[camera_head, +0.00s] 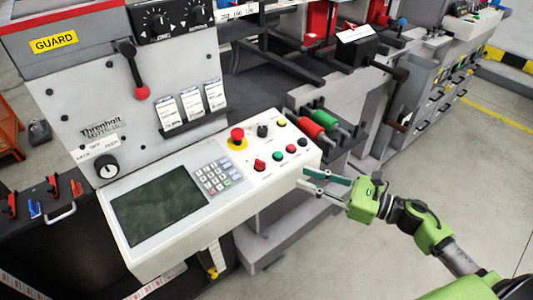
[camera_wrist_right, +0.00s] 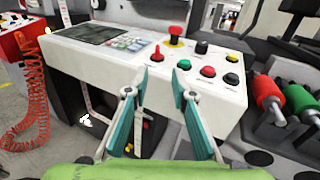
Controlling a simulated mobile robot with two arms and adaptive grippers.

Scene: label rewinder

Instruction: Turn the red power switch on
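The red switch (camera_head: 260,165) is a small red knob on the white sloped control panel (camera_head: 141,258), right of the keypad. It also shows in the right wrist view (camera_wrist_right: 157,54), standing up from the panel top; I cannot tell which setting it is at. My right gripper (camera_head: 303,179) is at the panel's right front corner, apart from the switch and empty. In the right wrist view its two teal fingers (camera_wrist_right: 160,76) are spread open, with the switch beyond them, near the left fingertip. My left gripper is not in view.
Near the switch are a red emergency stop (camera_head: 238,134) on yellow, a green button (camera_head: 277,156), a red button (camera_head: 291,148) and black knobs. A screen (camera_head: 158,206) and keypad (camera_head: 217,176) lie left. Red and green rollers (camera_head: 312,131) stand behind the right edge. Floor right is clear.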

